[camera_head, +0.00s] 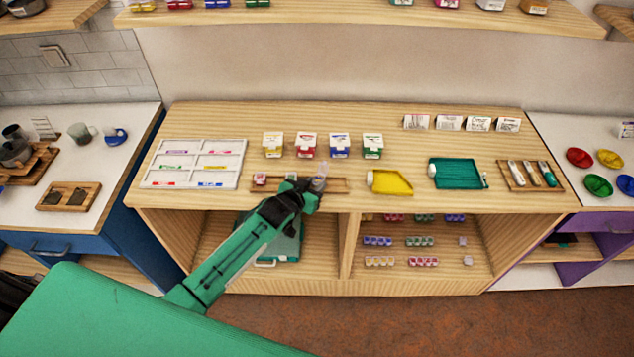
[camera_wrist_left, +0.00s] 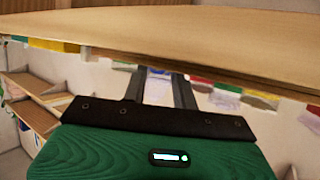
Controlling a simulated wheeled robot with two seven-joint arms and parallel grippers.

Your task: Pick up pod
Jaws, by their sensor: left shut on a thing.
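My left gripper (camera_head: 314,188) reaches from the lower left to the long wooden tray (camera_head: 340,186) near the table's front edge. It is shut on a small translucent pod (camera_head: 321,172), pale with a bluish-purple tint. In the left wrist view the pod (camera_wrist_left: 158,74) shows between the two dark fingers of the left gripper (camera_wrist_left: 158,85), its lower part hazy. I cannot tell whether the pod is touching the tray. A pod with a red label (camera_head: 260,179) stands at the tray's left end, and another (camera_head: 291,176) is partly hidden by my gripper. My right gripper is not in view.
Yellow, red, blue and green boxes (camera_head: 306,145) stand behind the tray. A white sectioned board (camera_head: 196,163) lies left; a yellow scoop tray (camera_head: 389,183), a teal tray (camera_head: 457,173) and a tool board (camera_head: 532,176) lie right. Shelves below hold small bead blocks (camera_head: 420,241).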

